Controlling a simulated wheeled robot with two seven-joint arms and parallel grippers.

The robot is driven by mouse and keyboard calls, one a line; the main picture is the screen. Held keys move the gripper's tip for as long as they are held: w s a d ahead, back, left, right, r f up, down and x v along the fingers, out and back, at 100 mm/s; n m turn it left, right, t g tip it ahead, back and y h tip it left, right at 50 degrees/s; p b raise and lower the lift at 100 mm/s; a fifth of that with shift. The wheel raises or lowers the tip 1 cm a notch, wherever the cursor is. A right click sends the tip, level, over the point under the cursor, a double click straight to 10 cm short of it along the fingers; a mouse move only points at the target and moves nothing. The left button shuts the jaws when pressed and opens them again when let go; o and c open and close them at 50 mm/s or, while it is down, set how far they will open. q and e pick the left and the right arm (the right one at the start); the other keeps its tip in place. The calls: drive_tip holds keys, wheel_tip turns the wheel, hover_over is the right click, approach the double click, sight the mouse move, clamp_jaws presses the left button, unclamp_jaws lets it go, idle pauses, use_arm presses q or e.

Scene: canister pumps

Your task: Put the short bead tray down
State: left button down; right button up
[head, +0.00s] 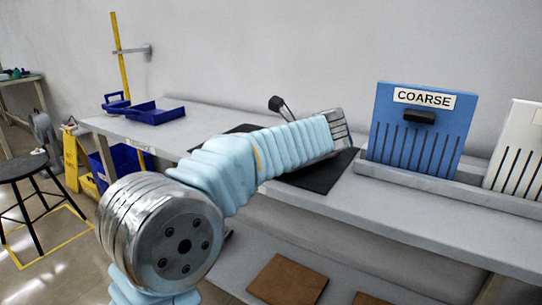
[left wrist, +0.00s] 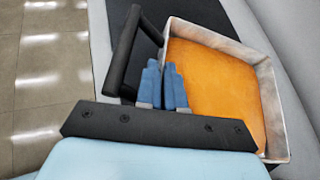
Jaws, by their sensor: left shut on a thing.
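The short bead tray (left wrist: 272,105) shows in the left wrist view, with pale metallic walls, an orange inside and a black bar handle (left wrist: 122,52) on its left side. My left gripper (left wrist: 164,66) has blue fingers close together, between the handle bar and the tray's orange inside. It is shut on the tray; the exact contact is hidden. The tray is over a dark mat (head: 325,178) on the grey bench. I cannot tell whether it touches the mat. My right gripper is out of view.
A blue rack marked COARSE (head: 419,135) and a white rack (head: 520,150) stand at the bench's right. A blue tray (head: 158,113) lies at its far left end. Brown panels (head: 288,281) lie on the lower shelf. A black stool (head: 22,168) stands on the floor left.

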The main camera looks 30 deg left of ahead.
use_arm(q)
drive_tip(key=shift+f, duration=0.5)
drive_tip(key=shift+r, duration=0.1)
drive_tip(key=c, duration=1.3)
unclamp_jaws()
drive_tip(key=shift+o, duration=0.2)
drive_tip(key=shift+s+d+r, duration=0.1)
drive_tip(key=shift+d, duration=0.05)
drive_tip(key=p+v, duration=0.1)
drive_tip(key=v, duration=1)
drive_tip(key=shift+d, duration=0.25)
drive_tip(key=shift+s+r, duration=0.1)
